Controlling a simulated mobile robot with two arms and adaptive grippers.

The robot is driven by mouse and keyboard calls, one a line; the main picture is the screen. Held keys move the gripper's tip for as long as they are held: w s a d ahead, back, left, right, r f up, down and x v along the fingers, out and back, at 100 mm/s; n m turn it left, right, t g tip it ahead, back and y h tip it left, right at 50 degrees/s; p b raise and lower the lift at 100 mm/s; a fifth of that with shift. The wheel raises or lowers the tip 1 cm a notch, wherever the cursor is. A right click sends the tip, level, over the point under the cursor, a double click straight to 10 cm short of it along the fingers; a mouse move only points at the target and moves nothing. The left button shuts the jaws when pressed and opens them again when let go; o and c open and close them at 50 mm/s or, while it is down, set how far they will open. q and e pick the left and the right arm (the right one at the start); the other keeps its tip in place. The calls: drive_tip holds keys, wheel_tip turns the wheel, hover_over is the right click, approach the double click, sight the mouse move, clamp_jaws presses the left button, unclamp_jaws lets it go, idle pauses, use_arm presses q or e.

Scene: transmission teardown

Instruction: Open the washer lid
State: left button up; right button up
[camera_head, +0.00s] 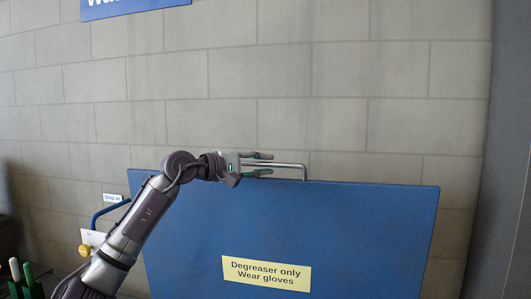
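The washer lid (345,235) is a broad blue panel standing raised and facing me, in front of the block wall. It carries a yellow label (266,273) reading "Degreaser only Wear gloves". A grey metal bar handle (287,165) runs along its top edge. My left gripper (262,164) is at the left part of this handle. Its fingers are apart, one above and one below the bar, with gaps visible. The gripper body hides the handle's left end. The washer's basin is not in view. My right gripper is not in view.
A grey block wall (330,80) stands behind the lid, with part of a blue sign (130,8) above. A blue hose or tube (105,212), a small "Shop air" tag (113,198) and a yellow knob (85,250) are at left. Green and white handles (28,272) are at lower left.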

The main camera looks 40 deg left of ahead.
use_arm(q)
drive_tip(key=shift+w+d+f, duration=0.1)
drive_tip(key=shift+w+d, duration=0.05)
drive_tip(key=shift+w, duration=0.35)
clamp_jaws()
